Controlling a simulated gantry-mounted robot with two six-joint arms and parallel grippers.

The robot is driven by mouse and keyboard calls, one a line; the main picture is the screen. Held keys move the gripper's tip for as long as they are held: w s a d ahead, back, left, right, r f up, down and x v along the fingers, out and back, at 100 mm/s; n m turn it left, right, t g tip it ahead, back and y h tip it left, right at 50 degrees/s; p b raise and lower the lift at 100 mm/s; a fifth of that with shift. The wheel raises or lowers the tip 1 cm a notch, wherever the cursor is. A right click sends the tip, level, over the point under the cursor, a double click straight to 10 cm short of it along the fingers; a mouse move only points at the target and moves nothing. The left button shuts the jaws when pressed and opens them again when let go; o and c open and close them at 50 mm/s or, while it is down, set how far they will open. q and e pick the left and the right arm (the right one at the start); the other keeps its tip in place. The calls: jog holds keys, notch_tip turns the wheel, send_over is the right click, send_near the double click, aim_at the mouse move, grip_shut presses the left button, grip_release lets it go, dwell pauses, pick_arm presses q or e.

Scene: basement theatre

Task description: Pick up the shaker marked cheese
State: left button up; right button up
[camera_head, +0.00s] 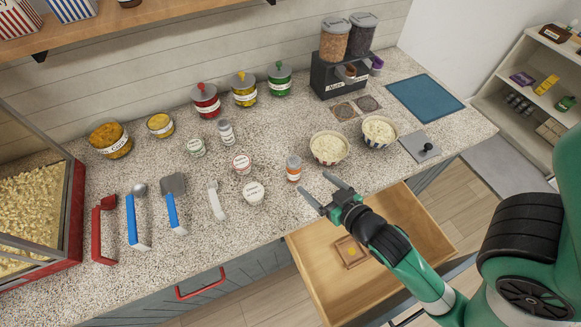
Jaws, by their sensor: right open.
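My left gripper is out of view.
Low tubs (242,163) stand left of the orange shaker, and two popcorn bowls (328,149) behind and right of it. Utensils (172,202) lie at left. An open wooden drawer (315,265) juts out below my right gripper. A blue mat (426,97) lies at the back right.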

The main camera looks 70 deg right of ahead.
aim_at(298, 172)
jog(key=x, duration=0.5)
jog(key=shift+r, duration=0.1)
jog(key=shift+p+x, duration=0.35)
jog(key=shift+x, duration=2.8)
jog(key=shift+a, duration=0.2)
jog(key=shift+c, duration=0.3)
grip_shut()
